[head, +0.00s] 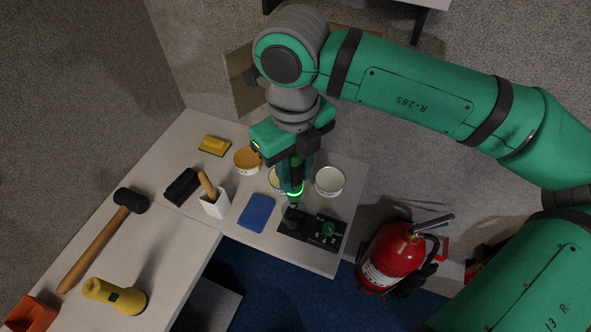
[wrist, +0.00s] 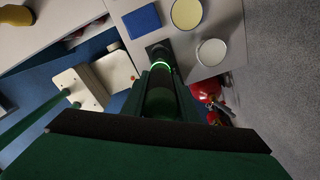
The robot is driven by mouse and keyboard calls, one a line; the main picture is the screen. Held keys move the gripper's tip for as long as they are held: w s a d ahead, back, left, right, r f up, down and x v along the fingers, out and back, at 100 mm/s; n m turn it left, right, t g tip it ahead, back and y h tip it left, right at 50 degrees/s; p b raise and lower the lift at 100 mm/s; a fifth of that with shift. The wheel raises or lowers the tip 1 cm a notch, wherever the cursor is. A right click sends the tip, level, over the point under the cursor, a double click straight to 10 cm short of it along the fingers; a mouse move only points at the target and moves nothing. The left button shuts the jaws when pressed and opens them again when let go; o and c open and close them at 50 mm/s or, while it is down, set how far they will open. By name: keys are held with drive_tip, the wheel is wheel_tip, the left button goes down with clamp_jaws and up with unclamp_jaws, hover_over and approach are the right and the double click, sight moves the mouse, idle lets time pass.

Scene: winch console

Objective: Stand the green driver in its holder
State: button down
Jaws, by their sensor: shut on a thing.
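My gripper (head: 297,172) points down over the far table. It is shut on the green driver (head: 296,188), a dark, upright tool with a glowing green ring near its lower end. In the wrist view the driver (wrist: 160,97) is a dark cylinder between my fingers, its ring at the far end. Its tip is just above or at a black panel (head: 288,232) with a dark raised part; I cannot tell whether they touch. A second black panel with a green knob (head: 328,230) adjoins it. I cannot tell for certain which thing is the driver's holder.
A blue block (head: 257,213), a white cup (head: 216,208) with a wooden handle in it, a white round tub (head: 329,181) and an orange-topped tub (head: 247,159) stand close by. A mallet (head: 100,240) and yellow torch (head: 115,296) lie left. A red extinguisher (head: 393,258) stands off the table's right side.

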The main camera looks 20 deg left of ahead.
sight(295, 190)
drive_tip(key=shift+w+f, duration=0.1)
drive_tip(key=shift+f, duration=2.05)
idle(0.6)
drive_tip(key=shift+f, duration=2.05)
